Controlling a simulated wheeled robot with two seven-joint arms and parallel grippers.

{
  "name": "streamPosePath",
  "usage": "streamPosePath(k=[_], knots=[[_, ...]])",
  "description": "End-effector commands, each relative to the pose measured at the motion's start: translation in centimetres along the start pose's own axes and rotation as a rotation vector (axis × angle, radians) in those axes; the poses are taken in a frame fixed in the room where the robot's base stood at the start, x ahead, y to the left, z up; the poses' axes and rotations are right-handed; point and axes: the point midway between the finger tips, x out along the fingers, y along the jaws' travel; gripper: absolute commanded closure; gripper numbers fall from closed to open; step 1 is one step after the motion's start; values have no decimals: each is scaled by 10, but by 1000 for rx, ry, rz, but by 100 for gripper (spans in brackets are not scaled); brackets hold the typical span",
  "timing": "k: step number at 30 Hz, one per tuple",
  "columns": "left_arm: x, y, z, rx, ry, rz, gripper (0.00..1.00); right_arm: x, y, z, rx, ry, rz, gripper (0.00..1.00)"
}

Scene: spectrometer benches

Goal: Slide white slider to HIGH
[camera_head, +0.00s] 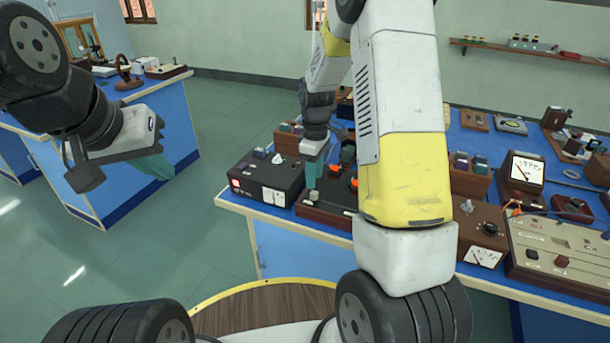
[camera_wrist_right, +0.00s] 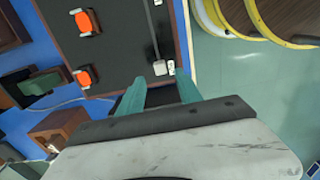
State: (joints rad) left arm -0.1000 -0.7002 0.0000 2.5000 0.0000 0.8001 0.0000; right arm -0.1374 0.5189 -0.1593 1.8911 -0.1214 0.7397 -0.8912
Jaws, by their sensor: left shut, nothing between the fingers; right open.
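The white slider (camera_wrist_right: 160,67) is a small pale knob at the lower end of a straight slot in the right wrist view. The slot (camera_wrist_right: 152,25) runs up from it along a dark panel (camera_wrist_right: 120,50). In the head view the slider (camera_head: 314,196) sits near the front of the dark box (camera_head: 327,211). My right gripper (camera_wrist_right: 160,88) is open, its teal fingertips just below and to either side of the slider, with nothing held. It points down over the box in the head view (camera_head: 312,175). My left gripper (camera_head: 155,166) is shut and empty, away from the bench. The HIGH marking is not legible.
Two orange knobs (camera_wrist_right: 88,22) stand on the same panel left of the slot. Another black box (camera_head: 266,180) stands to its left. A wooden meter box (camera_head: 480,235) and a beige console (camera_head: 560,255) stand to the right. Open floor (camera_head: 190,230) lies left of the bench.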

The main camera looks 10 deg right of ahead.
Motion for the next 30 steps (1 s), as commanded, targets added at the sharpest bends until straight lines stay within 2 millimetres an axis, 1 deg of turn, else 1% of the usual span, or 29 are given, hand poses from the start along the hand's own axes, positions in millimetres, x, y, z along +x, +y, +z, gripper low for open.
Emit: streamPosePath(k=[1, 3, 9, 14, 21, 23, 27, 28, 30], knots=[[0, 0, 0, 0, 0, 0, 100, 10, -1, 1, 1, -4, -4, 58], [0, 0, 0, 0, 0, 0, 100, 22, -1, 1, 2, -3, -5, 58], [0, 0, 0, 0, 0, 0, 100, 48, -1, 1, 3, -2, -3, 58], [0, 0, 0, 0, 0, 0, 100, 57, -1, 1, 3, -1, -1, 58], [0, 0, 0, 0, 0, 0, 100, 57, -1, 1, 3, 0, -1, 58], [0, 0, 0, 0, 0, 0, 100, 57, -1, 1, 3, 0, -1, 70], [0, 0, 0, 0, 0, 0, 100, 57, -1, 1, 3, 0, -1, 97], [0, 0, 0, 0, 0, 0, 100, 57, -1, 1, 3, 0, -1, 100], [0, 0, 0, 0, 0, 0, 100, 57, -1, 1, 3, 0, -1, 100]])
